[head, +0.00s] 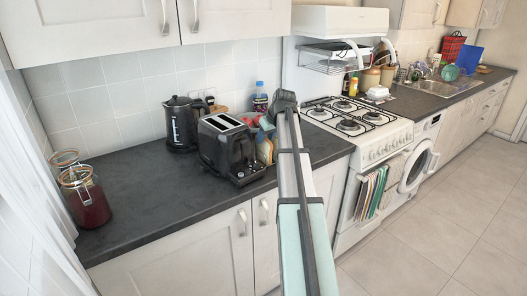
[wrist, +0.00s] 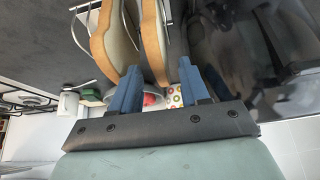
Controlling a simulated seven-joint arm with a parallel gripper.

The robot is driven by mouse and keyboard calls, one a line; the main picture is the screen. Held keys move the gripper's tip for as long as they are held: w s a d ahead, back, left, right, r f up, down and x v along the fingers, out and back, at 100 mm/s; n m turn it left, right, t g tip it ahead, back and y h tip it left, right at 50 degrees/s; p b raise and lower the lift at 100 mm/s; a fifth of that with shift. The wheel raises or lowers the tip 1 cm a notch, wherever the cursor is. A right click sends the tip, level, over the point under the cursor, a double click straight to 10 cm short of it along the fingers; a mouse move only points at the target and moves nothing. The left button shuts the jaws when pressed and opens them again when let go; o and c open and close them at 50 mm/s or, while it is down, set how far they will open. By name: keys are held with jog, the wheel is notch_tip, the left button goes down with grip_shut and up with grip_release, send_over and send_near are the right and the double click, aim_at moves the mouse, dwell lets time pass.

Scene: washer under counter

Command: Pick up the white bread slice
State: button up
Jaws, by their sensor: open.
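Two bread slices stand on edge in a wire rack in the wrist view, a left slice (wrist: 113,35) and a right slice (wrist: 155,42). Both have brown crusts and shaded faces; I cannot tell which is the white one. My gripper (wrist: 157,72) is open, its two blue fingers pointing at the slices. The right slice's lower end lies in line with the gap between the fingers; the left slice lines up with the left finger. I cannot tell whether they touch. In the head view bread (head: 265,151) shows partly, beside the toaster, with my arm's end above it.
A black toaster (head: 228,146) stands just left of the bread, with a black kettle (head: 181,124) behind it. A blue-capped bottle (head: 260,98) stands at the wall. The gas hob (head: 350,113) is to the right.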

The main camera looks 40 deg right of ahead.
aim_at(264, 141)
jog(key=x, duration=0.3)
jog(key=shift+c, duration=0.3)
grip_shut()
